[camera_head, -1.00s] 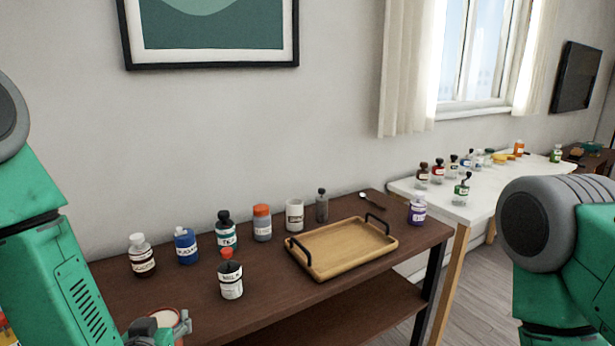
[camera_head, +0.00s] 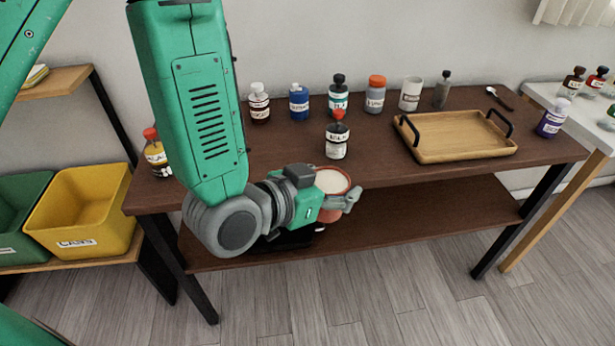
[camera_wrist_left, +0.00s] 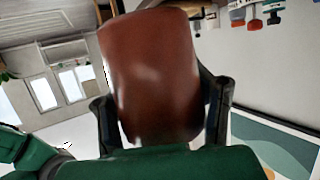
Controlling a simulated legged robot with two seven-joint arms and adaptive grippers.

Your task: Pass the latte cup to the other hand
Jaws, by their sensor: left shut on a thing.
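The latte cup (camera_head: 331,214) is reddish brown with a pale, creamy top. It is in front of the dark wooden table, near the table's front edge in the head view. My left gripper (camera_head: 340,201) is shut on its side and holds it upright. In the left wrist view the brown cup wall (camera_wrist_left: 152,75) fills the middle, with a dark finger of my left gripper (camera_wrist_left: 162,112) on each side. My right gripper is not in view.
The dark table (camera_head: 285,155) carries a wooden tray (camera_head: 455,138), a white mug (camera_head: 411,94), a white-labelled bottle (camera_head: 336,142) and several other bottles along the back. A yellow bin (camera_head: 80,212) stands at the left. Open floor lies in front.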

